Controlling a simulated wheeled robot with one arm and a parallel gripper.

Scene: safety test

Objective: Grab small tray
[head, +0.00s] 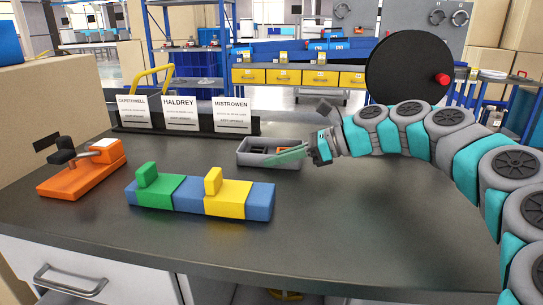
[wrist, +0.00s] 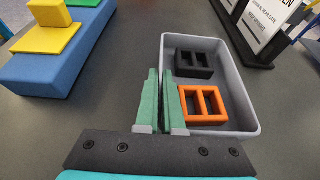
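The small tray (head: 246,160) is a grey open box on the dark tabletop, near the middle in the head view. In the wrist view the tray (wrist: 245,95) holds a black part (wrist: 193,72) and an orange part (wrist: 202,112), each with two openings. My gripper (head: 270,158) reaches in from the right, low over the tray. In the wrist view its green fingers (wrist: 161,75) are close together on either side of the tray's left wall, one outside and one inside. They look shut on that wall; the contact itself is hidden between them.
A blue block with green and yellow pieces (head: 240,205) lies in front of the tray. An orange device (head: 75,178) stands at left. A black stand with white label cards (head: 181,115) is behind. The tabletop right of the tray is clear under my arm.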

